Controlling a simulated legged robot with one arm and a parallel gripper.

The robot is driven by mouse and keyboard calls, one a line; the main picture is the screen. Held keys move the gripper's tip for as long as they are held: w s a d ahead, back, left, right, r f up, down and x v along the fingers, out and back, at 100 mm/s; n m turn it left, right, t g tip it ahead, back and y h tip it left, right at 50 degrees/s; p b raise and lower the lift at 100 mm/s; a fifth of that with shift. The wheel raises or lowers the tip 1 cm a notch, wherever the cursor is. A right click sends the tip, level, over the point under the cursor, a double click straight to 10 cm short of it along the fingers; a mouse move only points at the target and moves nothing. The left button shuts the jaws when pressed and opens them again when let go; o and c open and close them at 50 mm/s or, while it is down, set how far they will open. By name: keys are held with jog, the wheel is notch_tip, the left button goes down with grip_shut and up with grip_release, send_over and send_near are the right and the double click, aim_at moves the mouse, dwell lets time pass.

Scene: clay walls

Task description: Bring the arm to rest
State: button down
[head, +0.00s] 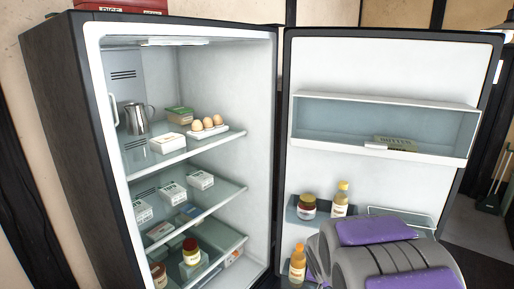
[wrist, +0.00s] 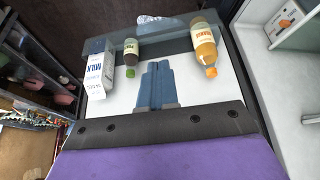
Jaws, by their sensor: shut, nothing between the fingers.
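My gripper (wrist: 159,66) shows in the wrist view, its two blue fingers shut together with nothing between them. It points toward the fridge door's lower shelf, where a milk carton (wrist: 100,72), a dark bottle with a green cap (wrist: 131,52) and an orange juice bottle (wrist: 204,42) show around the fingers. I cannot tell how far the fingers are from these. In the head view my grey and purple arm covers the lower right, in front of the open fridge door (head: 380,60). The gripper's fingers are hidden there.
The open fridge (head: 62,130) holds a metal jug (head: 136,118), eggs (head: 208,124), cartons and jars on several shelves. The door carries a butter pack (head: 396,142), a jar (head: 307,207) and bottles close to my arm.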

jog(key=s+a+r+n+g, duration=0.1)
jog(key=s+r+g, duration=0.1)
jog(key=s, duration=1)
jog(key=s+a+r+n+g+y, duration=0.1)
jog(key=s+a+r+n+g, duration=0.1)
jog(key=s, duration=1)
jog(key=s+a+r+n+g+y, duration=0.1)
jog(key=s+a+r+g, duration=0.1)
jog(key=s, duration=0.9)
jog(key=shift+s+r+n+g, duration=0.3)
jog(key=shift+s+r, duration=0.1)
jog(key=shift+r, duration=0.25)
jog(key=shift+f, duration=0.1)
